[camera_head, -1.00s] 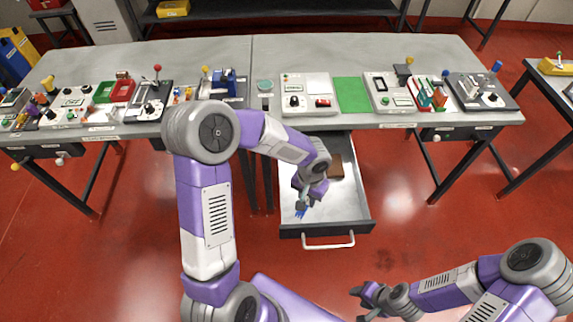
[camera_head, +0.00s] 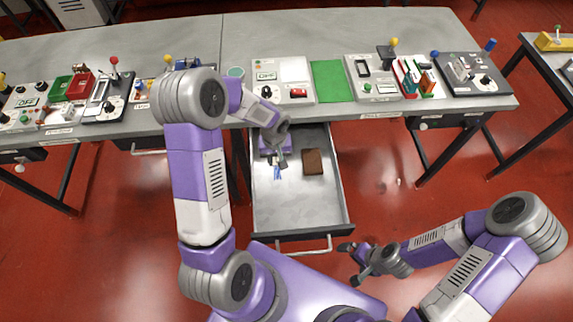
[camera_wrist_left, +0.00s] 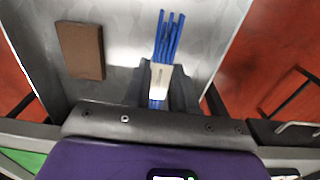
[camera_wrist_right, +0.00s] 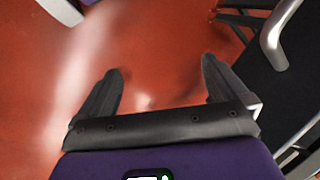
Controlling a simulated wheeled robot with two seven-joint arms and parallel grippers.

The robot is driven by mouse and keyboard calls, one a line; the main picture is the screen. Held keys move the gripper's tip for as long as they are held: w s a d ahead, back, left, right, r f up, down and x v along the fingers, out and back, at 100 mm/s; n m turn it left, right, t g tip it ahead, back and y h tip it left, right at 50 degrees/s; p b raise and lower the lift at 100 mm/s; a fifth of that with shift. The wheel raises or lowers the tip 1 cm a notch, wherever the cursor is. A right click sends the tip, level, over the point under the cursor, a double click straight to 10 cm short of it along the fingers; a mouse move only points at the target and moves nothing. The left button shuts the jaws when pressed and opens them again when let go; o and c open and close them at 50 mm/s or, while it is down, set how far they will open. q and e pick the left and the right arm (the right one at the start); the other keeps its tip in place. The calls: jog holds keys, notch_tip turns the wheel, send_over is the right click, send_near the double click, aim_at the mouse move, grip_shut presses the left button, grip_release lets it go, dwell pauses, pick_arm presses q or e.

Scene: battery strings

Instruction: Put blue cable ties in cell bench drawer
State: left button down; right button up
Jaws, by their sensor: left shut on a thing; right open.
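The blue cable ties (camera_wrist_left: 167,38) are a bundle with a white band, seen in the left wrist view between the fingers of my left gripper (camera_wrist_left: 165,88). In the head view the cable ties (camera_head: 277,173) hang below my left gripper (camera_head: 279,160), over the inside of the open drawer (camera_head: 300,212). My left gripper is shut on the bundle. I cannot tell whether the bundle touches the drawer floor. My right gripper (camera_head: 358,262) is open and empty in front of the drawer, to its right; its spread fingers show in the right wrist view (camera_wrist_right: 160,90).
A brown block (camera_head: 313,161) lies in the drawer, right of the cable ties. The drawer has a pale handle (camera_head: 300,247) at its front. The bench (camera_head: 225,50) above carries several control panels and a green mat (camera_head: 328,82). The drawer's front half is clear.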

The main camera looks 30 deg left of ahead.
aim_at(277, 168)
pick_arm(q)
notch_tip(277, 168, down, 5)
jog(key=shift+w+r+b, duration=0.1)
jog(key=shift+w+b, duration=0.05)
jog(key=shift+b, duration=0.15)
jog(key=shift+f, duration=0.55)
jog(key=shift+f+b, duration=0.35)
jog(key=shift+f, duration=1.1)
jog(key=shift+f, duration=0.15)
jog(key=c, duration=0.9)
grip_release()
